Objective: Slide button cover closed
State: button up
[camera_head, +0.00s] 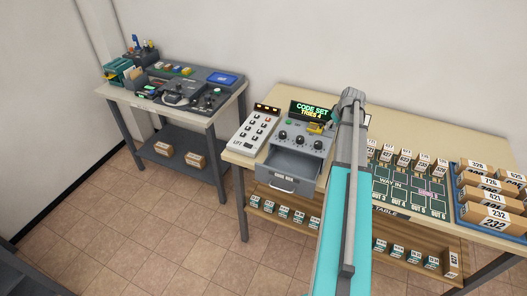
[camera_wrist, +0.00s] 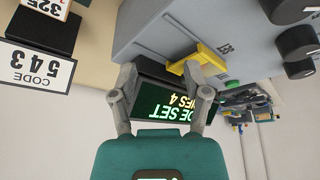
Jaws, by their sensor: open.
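A yellow piece (camera_wrist: 208,58), which looks like the button cover, sits on the sloped face of the grey machine (camera_wrist: 160,30) in the upside-down wrist view. In the head view my arm hides most of the gripper.
The machine has an open drawer (camera_head: 288,170) in front and black knobs (camera_head: 299,137) on top. A keypad (camera_head: 257,130) stands at its left. A code card (camera_wrist: 36,66) is near the gripper. Boxes (camera_head: 490,205) fill the table's right end. A second table (camera_head: 160,105) stands at left.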

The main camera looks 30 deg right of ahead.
jog(key=shift+d+p+v, duration=0.25)
jog(key=shift+p+v, duration=6.25)
jog(key=shift+v, duration=0.55)
jog(key=a+f+g+b, duration=0.1)
jog(key=a+f+b, duration=0.1)
jog(key=a, duration=0.9)
jog(key=w+a+f+g+b, duration=0.1)
jog(key=a+f+b, duration=0.2)
jog(key=a, duration=0.7)
jog(key=a+f+g+y+b, duration=0.1)
jog(key=a+f+b, duration=0.2)
jog(key=a, duration=0.8)
jog(key=shift+w+a+f+n, duration=0.15)
jog(key=shift+f+n, duration=0.05)
jog(key=shift+f, duration=0.15)
jog(key=shift+w+a+f+n, duration=0.1)
jog(key=shift+a+f+n, duration=0.1)
jog(key=shift+f, duration=0.2)
jog(key=shift+s+a+f+b, duration=0.1)
jog(key=shift+a+b, duration=0.05)
jog(key=shift+a, duration=0.25)
jog(key=shift+s+a+f+b, duration=0.1)
jog(key=shift+a+b, duration=0.05)
jog(key=shift+a, duration=0.2)
jog(key=s+a+g, duration=0.1)
jog(key=s+a, duration=0.5)
jog(key=a, duration=0.7)
jog(key=shift+s+a+g+h, duration=0.2)
jog(key=shift+a+g+h, duration=0.1)
